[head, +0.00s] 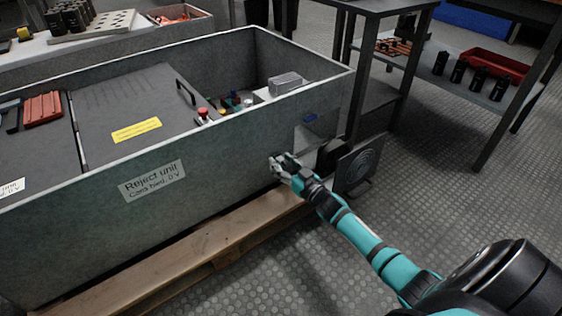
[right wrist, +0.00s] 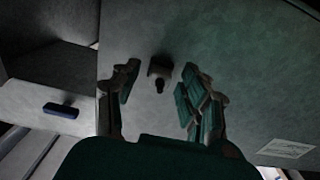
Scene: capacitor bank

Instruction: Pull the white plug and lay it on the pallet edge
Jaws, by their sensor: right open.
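A small stubby fitting with a dark round end (right wrist: 160,74) sticks out of the grey wall in the right wrist view. It may be the white plug, but it is in shadow and its colour is hard to tell. My right gripper (right wrist: 158,88) is open, with one finger on each side of it and no clear contact. In the head view my right gripper (head: 281,164) is at the near wall of the grey reject unit (head: 90,200), close to its right corner, and hides the fitting. The wooden pallet (head: 215,238) lies under the unit. My left gripper is out of view.
A dark upright plate with rings (head: 358,164) stands just right of my right gripper. A dark table (head: 375,5) is behind. A low shelf with black parts and a red tray (head: 490,65) is at the right. The front floor is clear.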

